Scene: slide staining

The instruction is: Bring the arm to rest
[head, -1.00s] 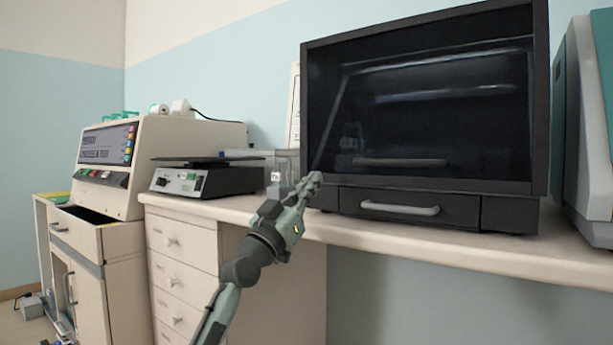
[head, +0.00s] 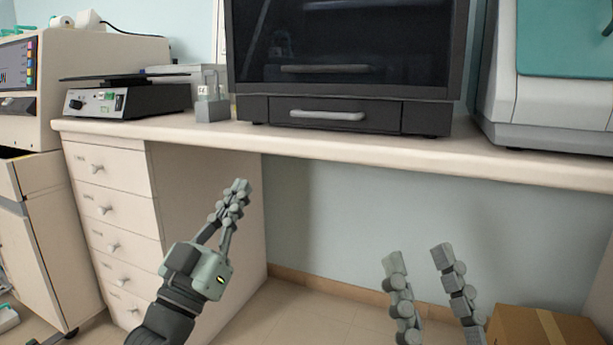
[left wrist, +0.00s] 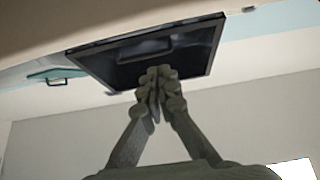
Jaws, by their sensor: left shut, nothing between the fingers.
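My left gripper (head: 238,188) is in front of the bench and below the level of its top, apart from everything. Its fingers are together and hold nothing. In the left wrist view its fingertips (left wrist: 157,75) meet, with the dark cabinet behind them. My right gripper (head: 420,252) shows at the lower right of the head view, with its two fingers spread apart and nothing between them. The rest of the right arm is out of frame.
The bench (head: 420,152) runs across the view, with drawers (head: 110,220) under its left part. On it stand a dark cabinet (head: 345,45), a scale-like device (head: 125,98) and a white-and-teal machine (head: 560,110). A cardboard box (head: 540,325) sits on the floor at right.

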